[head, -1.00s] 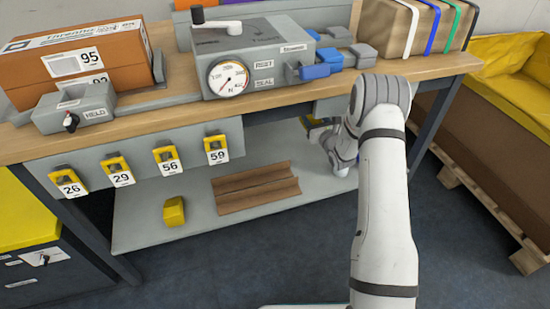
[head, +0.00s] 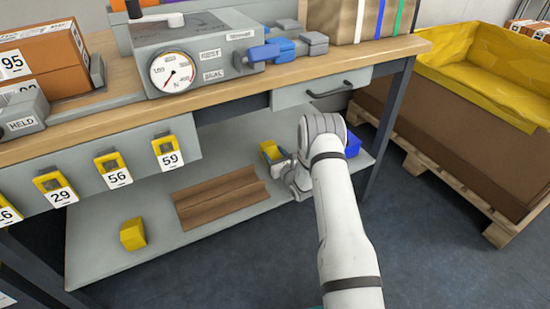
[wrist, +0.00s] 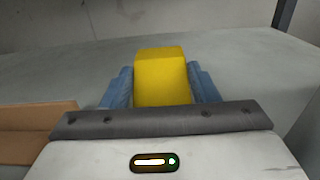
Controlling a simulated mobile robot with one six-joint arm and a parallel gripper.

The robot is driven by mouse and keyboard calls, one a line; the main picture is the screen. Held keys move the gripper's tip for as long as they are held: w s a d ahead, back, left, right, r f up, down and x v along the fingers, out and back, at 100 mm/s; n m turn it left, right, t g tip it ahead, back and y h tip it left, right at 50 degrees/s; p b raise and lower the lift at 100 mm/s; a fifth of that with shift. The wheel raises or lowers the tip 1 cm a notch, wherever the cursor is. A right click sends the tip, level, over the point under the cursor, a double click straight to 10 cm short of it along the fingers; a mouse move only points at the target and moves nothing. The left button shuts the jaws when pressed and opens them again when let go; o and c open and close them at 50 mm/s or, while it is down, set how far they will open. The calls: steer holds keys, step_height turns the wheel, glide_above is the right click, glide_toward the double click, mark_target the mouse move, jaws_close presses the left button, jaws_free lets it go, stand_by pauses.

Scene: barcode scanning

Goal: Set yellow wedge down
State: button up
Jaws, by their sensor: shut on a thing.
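The yellow wedge (wrist: 162,80) is between the two blue fingers of my gripper (wrist: 161,72) in the wrist view. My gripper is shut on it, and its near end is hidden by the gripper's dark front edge. In the head view the held wedge (head: 272,152) shows beyond my wrist, over the right part of the grey lower shelf (head: 215,225). I cannot tell whether it touches the shelf. Another yellow block (head: 132,233) lies on the shelf at the left.
A brown ridged piece (head: 220,197) lies on the shelf left of my gripper. A blue thing (head: 353,146) shows right of my arm. The workbench top (head: 340,60) and drawer (head: 320,88) are above, with a table leg (head: 391,120) at the right.

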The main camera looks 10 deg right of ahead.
steer(key=shift+f, duration=0.1)
steer(key=o, duration=1.2)
steer(key=shift+f, duration=0.15)
